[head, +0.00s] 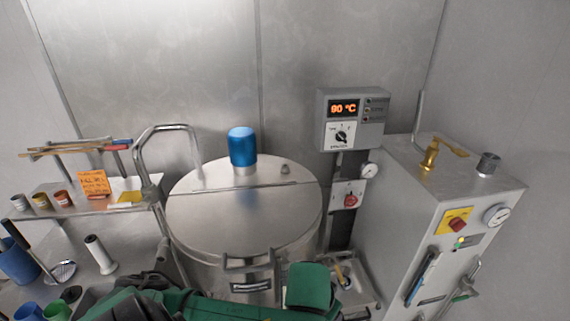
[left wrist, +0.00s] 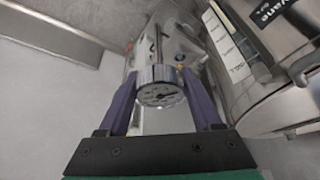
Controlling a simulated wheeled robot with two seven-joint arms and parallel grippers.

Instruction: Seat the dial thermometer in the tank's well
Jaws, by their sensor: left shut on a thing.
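The dial thermometer (left wrist: 160,94) is between the purple fingers of my left gripper (left wrist: 160,80) in the left wrist view. Its round white face points toward the camera, and a thin stem seems to run away from it. My left gripper is shut on it. The steel tank (head: 244,222) stands in the middle of the head view, with a lid and a blue cap on top. The thermometer and left gripper cannot be made out in the head view. I cannot clearly identify the well. My right gripper is not in view.
A control box reading 90 °C (head: 352,120) hangs behind the tank. A grey cabinet (head: 440,210) with a gauge stands right. A shelf (head: 75,198) with small cups is left. In the left wrist view, a lettered metal part (left wrist: 275,35) is close on the right.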

